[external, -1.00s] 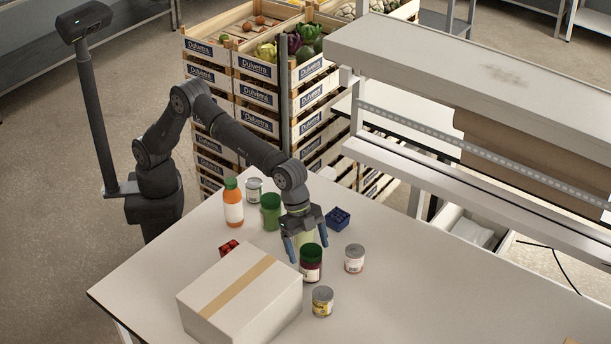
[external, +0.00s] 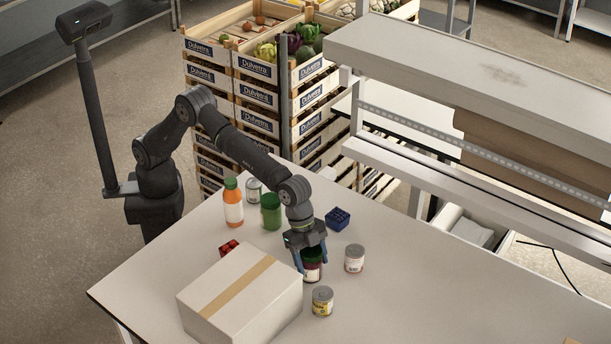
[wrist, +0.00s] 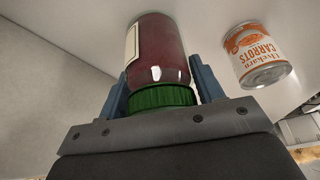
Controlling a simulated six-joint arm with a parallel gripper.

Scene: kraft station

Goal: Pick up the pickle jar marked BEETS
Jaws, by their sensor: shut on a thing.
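A glass jar with dark red contents and a green lid (external: 312,273) stands on the table. In the wrist view the jar (wrist: 160,52) shows a pale label edge on its left side, but no word on it can be read. My gripper (external: 311,262) points down over the jar, with its blue fingers on both sides of it. It is shut on the jar, and the fingers also show in the wrist view (wrist: 163,88) beside the lid. The jar looks upright; I see no clear gap under it.
A can marked CARROTS (wrist: 257,57) stands close by. A yellow-labelled can (external: 322,302) and a large cardboard box (external: 240,290) are in front.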

